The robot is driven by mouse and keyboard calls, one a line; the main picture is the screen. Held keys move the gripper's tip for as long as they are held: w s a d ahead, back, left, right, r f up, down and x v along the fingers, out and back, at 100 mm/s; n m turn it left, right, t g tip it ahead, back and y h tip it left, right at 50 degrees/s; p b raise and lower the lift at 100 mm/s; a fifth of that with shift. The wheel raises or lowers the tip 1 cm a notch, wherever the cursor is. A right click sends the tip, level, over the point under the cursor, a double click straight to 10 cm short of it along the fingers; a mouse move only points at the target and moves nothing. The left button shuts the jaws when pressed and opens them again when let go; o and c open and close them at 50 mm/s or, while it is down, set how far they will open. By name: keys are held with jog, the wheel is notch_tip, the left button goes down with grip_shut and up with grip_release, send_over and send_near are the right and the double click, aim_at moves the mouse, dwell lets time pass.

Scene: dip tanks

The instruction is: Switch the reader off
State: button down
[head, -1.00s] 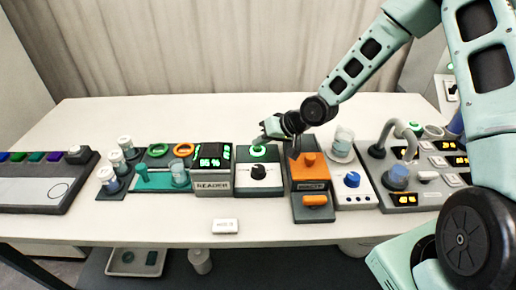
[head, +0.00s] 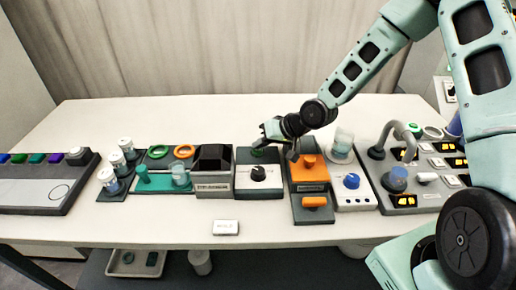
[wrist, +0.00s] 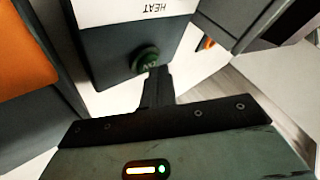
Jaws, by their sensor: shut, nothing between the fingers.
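The reader (head: 213,187) is a grey box left of the white-topped knob box, and its display (head: 213,157) is dark. The knob box (head: 258,187) has a black dial and a round green button (head: 257,152) at its back, now unlit. In the wrist view the knob box (wrist: 115,40) shows "HEAT" upside down, with the dark green button (wrist: 147,59) on its black strip. My gripper (head: 266,133) is shut and empty, over the back of the knob box. In the wrist view its fingertips (wrist: 158,73) are right at the button's edge; I cannot tell whether they touch it.
An orange-topped unit (head: 308,172) stands close on the right of the knob box. A blue-knob box (head: 353,190) and a tank panel (head: 405,200) stand further right. A teal tray (head: 155,181) lies left of the reader. A small white label block (head: 225,227) lies in front.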

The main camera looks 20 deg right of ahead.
aim_at(261, 152)
jog(key=shift+r, duration=0.15)
notch_tip(261, 152, up, 6)
jog(key=p, duration=0.5)
jog(key=shift+p, duration=0.35)
jog(key=shift+s+a, duration=0.1)
jog(key=s+a+r+n+g+h, duration=0.2)
jog(key=s+r, duration=0.2)
jog(key=s, duration=0.6)
jog(key=s+a+r+n+g+h, duration=0.2)
jog(key=s+r, duration=0.3)
jog(key=s, duration=0.6)
jog(key=s+a+r+n+g+h, duration=0.2)
jog(key=s+r, duration=0.3)
jog(key=s, duration=0.6)
jog(key=shift+s+a+r+n+b, duration=0.25)
jog(key=shift+a+n+b, duration=0.2)
jog(key=shift+n, duration=0.15)
